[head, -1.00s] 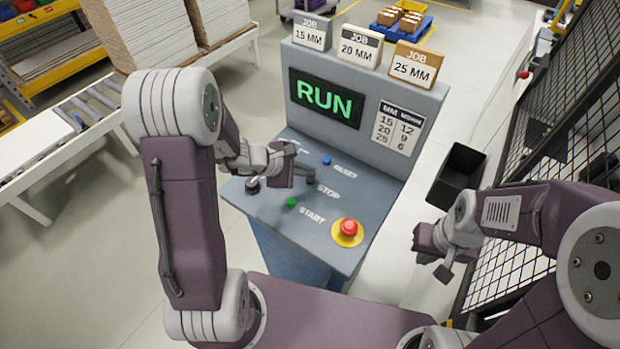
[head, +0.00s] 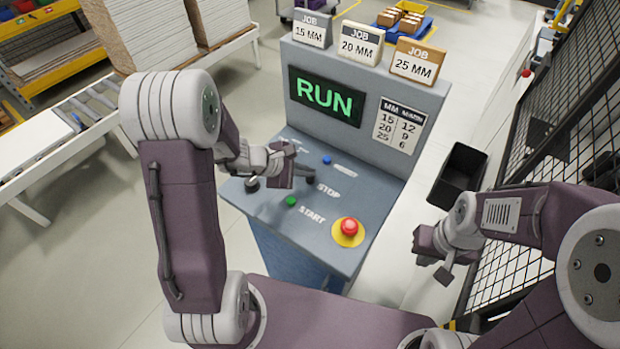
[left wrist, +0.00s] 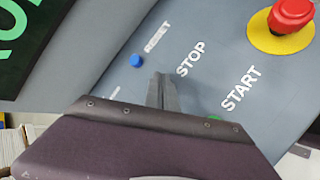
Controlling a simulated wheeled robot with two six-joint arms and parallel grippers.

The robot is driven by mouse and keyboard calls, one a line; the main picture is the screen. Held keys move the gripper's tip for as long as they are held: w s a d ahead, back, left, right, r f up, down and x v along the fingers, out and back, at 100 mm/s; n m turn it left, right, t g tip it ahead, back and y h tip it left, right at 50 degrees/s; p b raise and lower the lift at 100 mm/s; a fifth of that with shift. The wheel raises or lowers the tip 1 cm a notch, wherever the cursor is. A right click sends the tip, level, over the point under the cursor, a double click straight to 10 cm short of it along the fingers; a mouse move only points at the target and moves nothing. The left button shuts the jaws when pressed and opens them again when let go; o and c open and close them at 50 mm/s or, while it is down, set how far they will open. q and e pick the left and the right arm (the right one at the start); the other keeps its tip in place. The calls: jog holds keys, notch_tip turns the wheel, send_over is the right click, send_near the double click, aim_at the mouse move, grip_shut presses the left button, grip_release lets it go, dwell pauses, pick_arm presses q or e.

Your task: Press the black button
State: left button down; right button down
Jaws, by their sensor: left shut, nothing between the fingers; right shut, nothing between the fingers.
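The control panel (head: 268,215) slopes toward me, with STOP (head: 328,191) printed between the RESET and START labels. My left gripper (head: 309,179) is shut and empty, its fingertips low over the panel beside the STOP label. In the left wrist view the shut fingers (left wrist: 162,88) stand beside the STOP label (left wrist: 190,59). I cannot make out the black button; the fingers cover the spot beside that label. Whether the tips touch the panel I cannot tell. My right gripper (head: 443,274) is shut and empty, right of the console.
A blue button (head: 326,160) and a green button (head: 291,201) flank the fingertips. A red emergency stop (head: 348,227) on a yellow base sits at the near right. A dark knob (head: 252,184) is at the left. The screen (head: 325,97) reads RUN. A black bin (head: 458,174) stands right.

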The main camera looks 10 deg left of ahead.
aim_at(307, 179)
pick_arm(q)
jog(key=shift+f+b, duration=0.5)
jog(key=shift+b, duration=0.15)
dwell(0.5)
dwell(0.4)
jog(key=shift+r+p, duration=0.6)
jog(key=shift+r, duration=0.3)
notch_tip(307, 179, up, 5)
jog(key=p, duration=0.4)
jog(key=shift+r, duration=0.1)
dwell(0.3)
